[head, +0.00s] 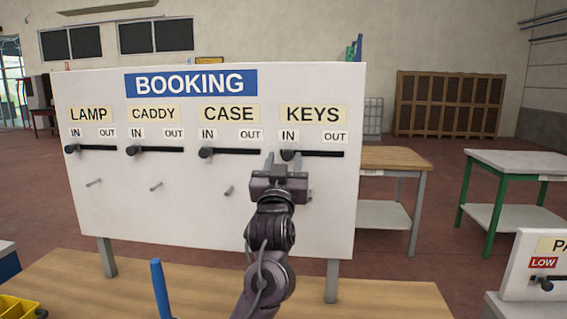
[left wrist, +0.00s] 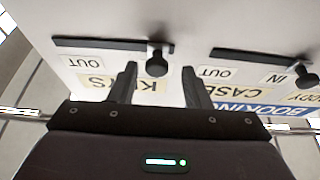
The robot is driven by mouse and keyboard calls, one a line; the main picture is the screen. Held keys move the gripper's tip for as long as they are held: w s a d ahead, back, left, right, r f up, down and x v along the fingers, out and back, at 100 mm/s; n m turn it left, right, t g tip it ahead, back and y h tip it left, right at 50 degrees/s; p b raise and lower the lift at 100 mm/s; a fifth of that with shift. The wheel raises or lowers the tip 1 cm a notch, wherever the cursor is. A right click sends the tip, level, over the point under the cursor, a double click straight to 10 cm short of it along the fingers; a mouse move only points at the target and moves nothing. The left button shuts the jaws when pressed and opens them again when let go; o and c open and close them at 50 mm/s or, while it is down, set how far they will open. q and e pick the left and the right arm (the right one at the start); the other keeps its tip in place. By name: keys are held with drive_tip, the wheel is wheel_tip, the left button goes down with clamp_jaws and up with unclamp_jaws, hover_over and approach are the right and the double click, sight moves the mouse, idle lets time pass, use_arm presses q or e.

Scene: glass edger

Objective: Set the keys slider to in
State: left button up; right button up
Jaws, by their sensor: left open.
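The white BOOKING board (head: 180,215) has a KEYS slider (head: 325,153) at its right, a black horizontal track under IN and OUT labels. Its dark knob (head: 287,155) is at the left end, beneath IN. My left gripper (head: 283,160) is open in front of this knob, with one finger on each side of it. In the left wrist view, which is upside down, the knob (left wrist: 156,63) shows in the gap between the open fingertips, apart from both. The OUT label (left wrist: 82,62) shows there beyond the left finger. My right gripper is not in view.
LAMP (head: 95,148), CADDY (head: 160,149) and CASE (head: 230,151) sliders lie left of KEYS, knobs at their left ends. Small pegs stick out below. A wooden table (head: 400,300) lies in front, with a blue post (head: 160,288). Another panel (head: 545,265) stands at right.

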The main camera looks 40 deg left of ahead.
use_arm(q)
drive_tip(key=b+v, duration=0.2)
drive_tip(key=v, duration=0.5)
drive_tip(key=shift+s, duration=0.25)
